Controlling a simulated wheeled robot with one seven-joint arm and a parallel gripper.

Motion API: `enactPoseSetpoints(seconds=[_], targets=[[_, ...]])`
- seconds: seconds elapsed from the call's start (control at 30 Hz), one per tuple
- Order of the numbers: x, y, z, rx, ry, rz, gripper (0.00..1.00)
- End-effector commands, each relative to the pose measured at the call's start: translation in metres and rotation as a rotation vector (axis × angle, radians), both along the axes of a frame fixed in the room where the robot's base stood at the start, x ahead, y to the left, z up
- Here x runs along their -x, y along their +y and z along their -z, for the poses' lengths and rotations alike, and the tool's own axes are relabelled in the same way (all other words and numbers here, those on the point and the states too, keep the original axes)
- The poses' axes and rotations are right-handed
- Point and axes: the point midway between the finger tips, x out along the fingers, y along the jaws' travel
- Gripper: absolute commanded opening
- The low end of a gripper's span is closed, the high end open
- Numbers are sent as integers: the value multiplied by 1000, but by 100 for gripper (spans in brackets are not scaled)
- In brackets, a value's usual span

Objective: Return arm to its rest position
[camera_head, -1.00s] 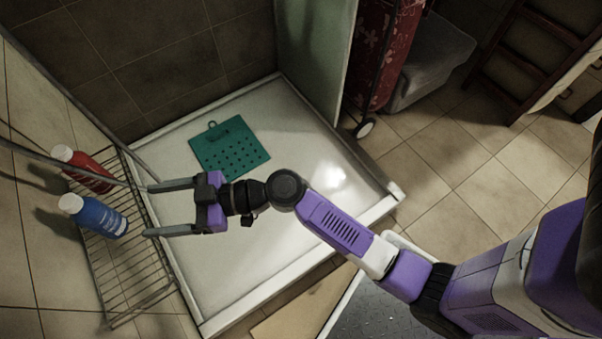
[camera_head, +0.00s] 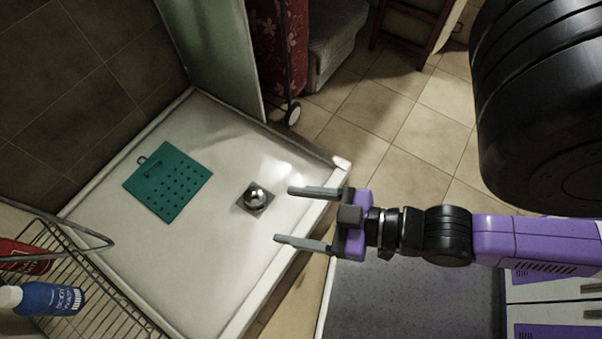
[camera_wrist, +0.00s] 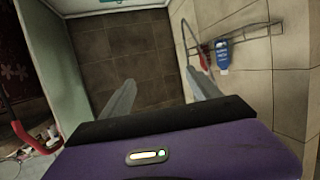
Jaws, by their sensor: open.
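My gripper (camera_head: 296,215) is open and empty in the head view, its two grey fingers pointing left above the front edge of the white shower basin (camera_head: 110,235). My purple and black arm runs from it to the right side of the picture. In the wrist view my gripper (camera_wrist: 160,98) shows two spread fingers with nothing between them. A dark tiled wall lies beyond them.
In the basin are a green perforated mat (camera_head: 168,182) and a silver drain (camera_head: 257,198). A wire rack (camera_head: 105,300) at lower left holds a blue bottle (camera_head: 50,299) and a red bottle (camera_head: 22,258). A red floral trolley bag (camera_head: 278,45) stands behind. Tiled floor (camera_head: 385,120) is open.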

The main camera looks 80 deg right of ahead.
Motion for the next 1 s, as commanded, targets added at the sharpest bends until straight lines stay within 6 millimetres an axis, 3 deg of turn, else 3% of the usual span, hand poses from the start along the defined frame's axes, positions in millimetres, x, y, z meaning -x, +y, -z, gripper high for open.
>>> enactPoseSetpoints(seconds=[0.13, 0.53, 0.67, 0.87, 1.0], targets=[[12, 2, -22, -1, -22, -6, 72], [14, 3, -28, -2, -29, -9, 72], [14, 3, -40, -2, -29, -9, 72], [18, 3, -86, -1, -31, -9, 72], [18, 3, -126, -1, -31, -9, 72]])
